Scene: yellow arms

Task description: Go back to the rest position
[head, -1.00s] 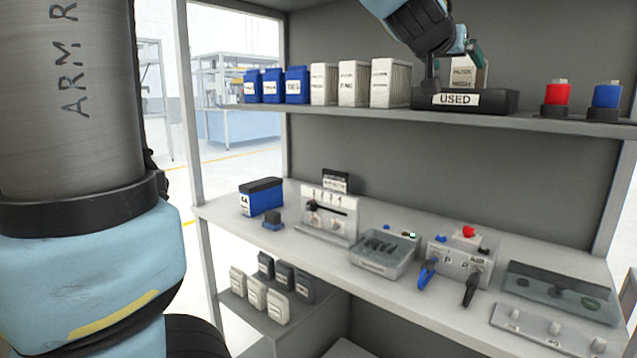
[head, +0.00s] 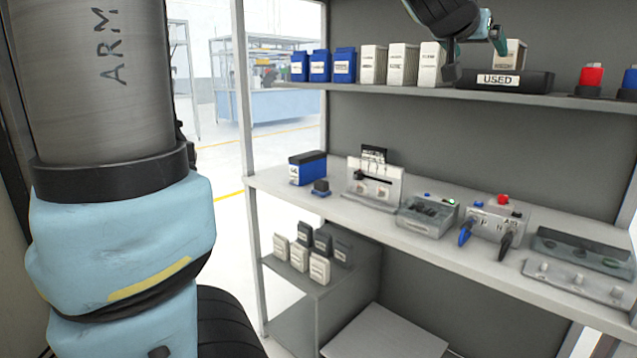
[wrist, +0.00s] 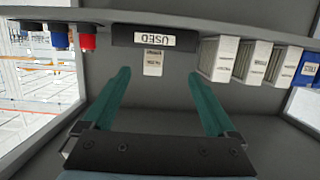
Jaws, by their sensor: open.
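My gripper (head: 476,42) is at the upper shelf in the head view, in front of the black tray labelled USED (head: 530,82). In the wrist view my gripper (wrist: 160,85) has its two green fingers wide apart with nothing between them. A white filter block (head: 510,54) stands in the USED tray, partly hidden by the tray's front and by a finger. The block also shows at the tray in the wrist view (wrist: 153,64). My light-blue and grey arm fills the left of the head view.
Blue blocks (head: 320,65) and white blocks (head: 402,64) line the upper shelf (head: 400,93). Red (head: 591,76) and blue plugs stand at its right. The lower counter (head: 350,207) holds a blue box (head: 307,168) and several devices. Open floor lies left of the rack.

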